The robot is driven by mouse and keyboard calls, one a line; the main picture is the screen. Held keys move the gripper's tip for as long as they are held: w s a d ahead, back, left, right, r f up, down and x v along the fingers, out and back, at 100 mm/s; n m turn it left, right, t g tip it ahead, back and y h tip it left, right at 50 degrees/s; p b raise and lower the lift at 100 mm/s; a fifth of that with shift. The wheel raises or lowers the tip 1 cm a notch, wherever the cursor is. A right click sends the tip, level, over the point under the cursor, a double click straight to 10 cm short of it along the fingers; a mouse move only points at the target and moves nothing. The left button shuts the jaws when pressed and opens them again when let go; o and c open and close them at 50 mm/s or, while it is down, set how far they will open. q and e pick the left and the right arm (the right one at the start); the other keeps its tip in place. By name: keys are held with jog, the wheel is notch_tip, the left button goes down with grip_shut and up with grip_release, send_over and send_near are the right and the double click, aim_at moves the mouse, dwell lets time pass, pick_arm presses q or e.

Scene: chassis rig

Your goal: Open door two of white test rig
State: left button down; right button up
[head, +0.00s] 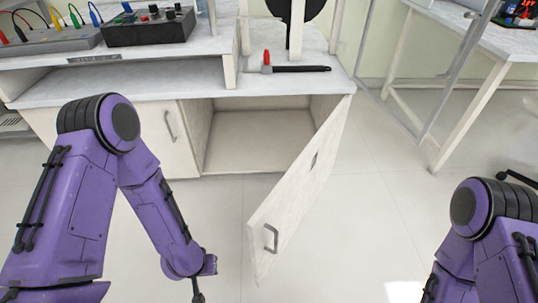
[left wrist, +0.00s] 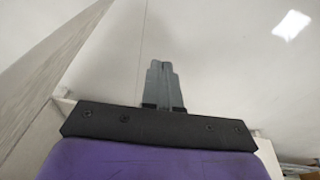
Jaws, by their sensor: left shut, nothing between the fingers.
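The white test rig (head: 60,92) has a lower cabinet with two doors in the head view. The right-hand door (head: 298,185) stands swung wide open toward me, with its grey handle (head: 271,238) near the free edge. The left-hand door (head: 150,130) is closed and has its own handle (head: 170,125). No door number is readable. My left gripper (head: 198,297) is low in front of the cabinet, left of the open door and apart from its handle. Its fingers are together and empty in the left wrist view (left wrist: 162,75). My right gripper is out of view.
The open compartment (head: 255,140) looks empty. A black tool with a red part (head: 295,68) lies on the worktop. Another white table (head: 500,40) stands at the right. The tiled floor (head: 370,210) right of the open door is clear. A pale panel (left wrist: 45,75) slants close by in the left wrist view.

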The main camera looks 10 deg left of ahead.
pick_arm(q)
jog(key=w+d+r+m+h+p, duration=0.1)
jog(key=w+r+m+h+p, duration=0.25)
jog(key=r, duration=0.75)
jog(key=w+d+r+m+h+p, duration=0.15)
jog(key=w+r+p, duration=0.4)
jog(key=r, duration=0.55)
jog(key=w+d+r+m+h+p, duration=0.15)
jog(key=w+r+m+p, duration=0.35)
jog(key=r, duration=0.6)
jog(key=w+d+f+n+b, duration=0.1)
jog(key=d+f+b, duration=0.3)
jog(key=d+f, duration=0.3)
jog(key=shift+w+d+f, duration=0.25)
jog(key=shift+d, duration=0.75)
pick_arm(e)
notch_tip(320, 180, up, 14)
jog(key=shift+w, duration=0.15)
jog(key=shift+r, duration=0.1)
